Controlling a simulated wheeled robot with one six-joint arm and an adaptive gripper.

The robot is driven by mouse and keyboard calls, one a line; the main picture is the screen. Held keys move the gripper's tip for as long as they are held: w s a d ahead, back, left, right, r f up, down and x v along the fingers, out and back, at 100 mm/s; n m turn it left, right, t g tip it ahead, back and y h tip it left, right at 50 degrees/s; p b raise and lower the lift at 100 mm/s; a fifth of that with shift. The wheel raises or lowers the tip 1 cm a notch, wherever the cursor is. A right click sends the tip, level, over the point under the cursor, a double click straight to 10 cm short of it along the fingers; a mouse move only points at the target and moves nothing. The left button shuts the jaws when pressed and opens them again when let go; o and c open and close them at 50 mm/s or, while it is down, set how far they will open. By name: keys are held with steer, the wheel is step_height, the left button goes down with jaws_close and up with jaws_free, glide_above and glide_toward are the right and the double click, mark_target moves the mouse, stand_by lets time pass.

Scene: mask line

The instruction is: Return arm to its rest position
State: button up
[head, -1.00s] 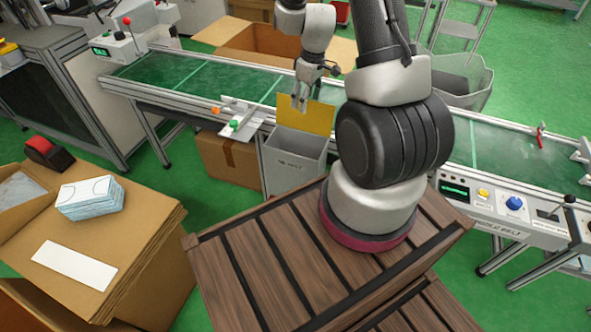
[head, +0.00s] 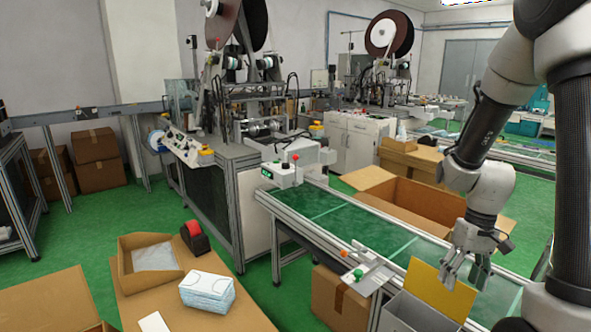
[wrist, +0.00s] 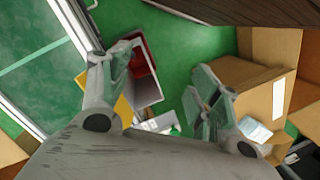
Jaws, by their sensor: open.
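My gripper (head: 467,275) is open and empty in the head view, fingers pointing down. It hangs over the grey bin (head: 412,316) with the yellow panel (head: 440,291), beside the green conveyor belt (head: 350,231). In the wrist view its two fingers are spread apart (wrist: 160,100), with nothing between them held. The bin shows beyond the left finger in the wrist view (wrist: 148,90). My arm comes down from the upper right of the head view.
A stack of masks (head: 208,289) and a red and black tape dispenser (head: 195,238) rest on cardboard at lower left. A large open cardboard box (head: 405,203) stands behind the belt. A machine with reels (head: 250,100) stands at the back left. Green floor lies between.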

steer(key=s+a+r+t, duration=0.1)
steer(key=s+r+t, duration=0.1)
steer(key=s+r, duration=0.2)
steer(key=s+a+r+t, duration=0.1)
steer(key=s+r, duration=0.3)
steer(key=r, duration=0.6)
steer(key=s+a+r+t+h, duration=0.1)
steer(key=s+r+t, duration=0.2)
steer(key=r, duration=0.5)
steer(key=shift+s+a, duration=0.15)
steer(key=shift+s, duration=0.3)
steer(key=shift+r, duration=0.1)
steer(key=shift+c, duration=0.3)
